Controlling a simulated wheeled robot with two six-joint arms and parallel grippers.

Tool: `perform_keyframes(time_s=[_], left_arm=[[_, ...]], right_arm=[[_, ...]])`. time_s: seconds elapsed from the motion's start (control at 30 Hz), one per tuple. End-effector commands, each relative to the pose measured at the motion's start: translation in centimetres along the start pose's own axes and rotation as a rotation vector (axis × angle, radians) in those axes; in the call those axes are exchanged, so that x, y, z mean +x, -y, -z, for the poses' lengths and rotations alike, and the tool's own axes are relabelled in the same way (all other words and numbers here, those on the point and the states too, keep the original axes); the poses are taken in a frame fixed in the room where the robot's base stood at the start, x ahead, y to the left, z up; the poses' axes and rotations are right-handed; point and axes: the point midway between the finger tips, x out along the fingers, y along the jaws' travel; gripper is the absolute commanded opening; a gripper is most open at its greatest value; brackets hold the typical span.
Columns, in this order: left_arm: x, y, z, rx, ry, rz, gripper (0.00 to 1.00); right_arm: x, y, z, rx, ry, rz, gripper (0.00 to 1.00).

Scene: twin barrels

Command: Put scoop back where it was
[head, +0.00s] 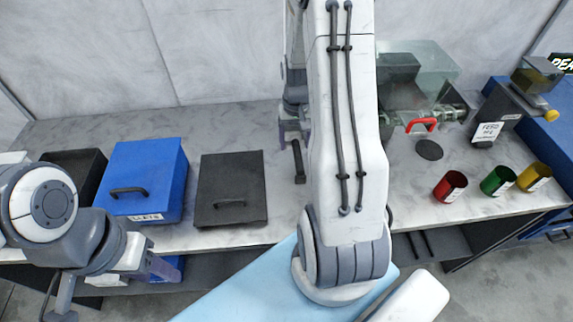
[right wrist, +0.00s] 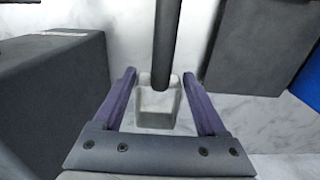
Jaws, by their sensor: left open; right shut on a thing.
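The scoop's dark handle (head: 299,162) shows in the head view just left of my right arm. In the right wrist view, the dark handle (right wrist: 167,45) runs down between the purple fingers to a pale grey, box-shaped piece (right wrist: 158,108), which looks like the scoop's cup. My right gripper (right wrist: 160,76) is shut on the scoop. In the head view my right gripper (head: 293,132) is partly hidden by my arm, over the back middle of the counter. I cannot tell whether the scoop touches the counter. My left gripper (head: 165,270) is open and empty at the counter's front left edge.
A blue box (head: 150,170) and a dark lidded box (head: 232,175) stand on the left. Red (head: 450,186), green (head: 498,181) and yellow (head: 534,177) cups stand on the right. A clear hopper (head: 430,62) is behind a black disc (head: 429,150).

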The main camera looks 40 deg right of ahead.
Motion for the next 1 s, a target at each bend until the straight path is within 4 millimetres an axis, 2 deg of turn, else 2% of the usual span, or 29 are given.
perform_keyframes(time_s=[0.2, 0.37, 0.6, 0.73, 1.0], left_arm=[[-0.8, -0.1, 0.0, 0.0, 0.0, 0.0, 0.5], [-1.0, -0.1, 0.0, -0.001, 0.0, 0.0, 0.5], [-1.7, -0.1, 0.1, -0.001, 0.0, 0.0, 0.5], [-1.7, -0.1, 0.1, -0.001, 0.0, 0.0, 0.5], [-1.6, -0.1, 0.1, -0.001, 0.0, 0.0, 0.5]], right_arm=[[3.9, 0.4, -0.2, -0.006, 0.008, 0.0, 0.14], [5.4, 0.6, -0.1, -0.008, 0.005, 0.0, 0.14], [8.6, 0.5, -0.2, -0.007, 0.006, 0.0, 0.14], [9.4, 0.4, -0.1, -0.006, 0.003, 0.0, 0.14], [9.6, 0.4, -0.1, -0.005, 0.002, 0.0, 0.14]])
